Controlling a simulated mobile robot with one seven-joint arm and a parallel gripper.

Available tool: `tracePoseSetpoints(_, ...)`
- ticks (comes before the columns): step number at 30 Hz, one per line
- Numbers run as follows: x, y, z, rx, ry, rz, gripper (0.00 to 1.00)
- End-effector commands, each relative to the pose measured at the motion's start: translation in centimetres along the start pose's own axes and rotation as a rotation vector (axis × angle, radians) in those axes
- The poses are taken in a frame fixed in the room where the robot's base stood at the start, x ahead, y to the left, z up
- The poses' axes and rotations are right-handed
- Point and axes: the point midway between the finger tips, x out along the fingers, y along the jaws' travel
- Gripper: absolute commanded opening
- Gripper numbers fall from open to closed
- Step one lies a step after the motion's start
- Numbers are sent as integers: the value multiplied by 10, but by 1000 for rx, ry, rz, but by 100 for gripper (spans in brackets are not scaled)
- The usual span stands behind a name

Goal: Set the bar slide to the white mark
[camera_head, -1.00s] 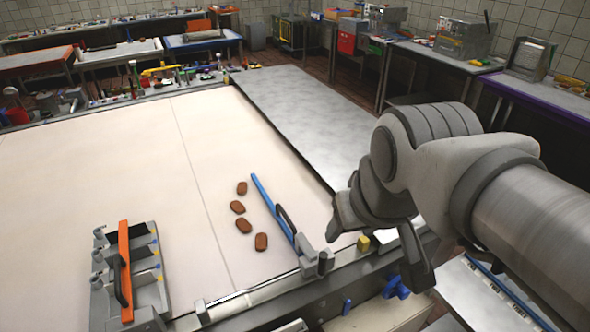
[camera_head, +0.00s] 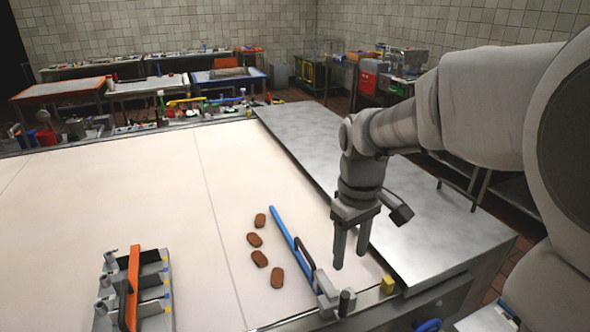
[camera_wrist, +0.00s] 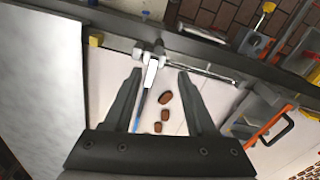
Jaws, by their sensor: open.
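The bar slide's long blue bar (camera_head: 290,235) lies across the near right part of the cream sheet. A dark handle (camera_head: 305,254) stands on it, and a grey carriage (camera_head: 328,298) joins its near end to the front rail. My gripper (camera_head: 351,250) points down, open and empty, to the right of the handle and apart from it. In the wrist view, my gripper (camera_wrist: 158,76) has its fingers spread, with the blue bar (camera_wrist: 141,118) and carriage (camera_wrist: 150,52) seen beyond and between them. I cannot make out the white mark for certain.
Several brown pieces (camera_head: 260,258) lie just left of the bar. A yellow block (camera_head: 387,284) sits on the front rail right of the carriage. A grey fixture with an orange bar (camera_head: 133,285) stands at left. A bare metal table (camera_head: 420,215) borders the right side.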

Motion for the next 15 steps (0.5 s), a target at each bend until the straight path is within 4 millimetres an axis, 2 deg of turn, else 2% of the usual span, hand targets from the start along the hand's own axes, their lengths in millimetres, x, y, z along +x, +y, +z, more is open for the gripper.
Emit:
tracePoseSetpoints(7,20,4,1,-7,-11,-11,57)
tracePoseSetpoints(15,78,2,2,-5,-12,-13,57)
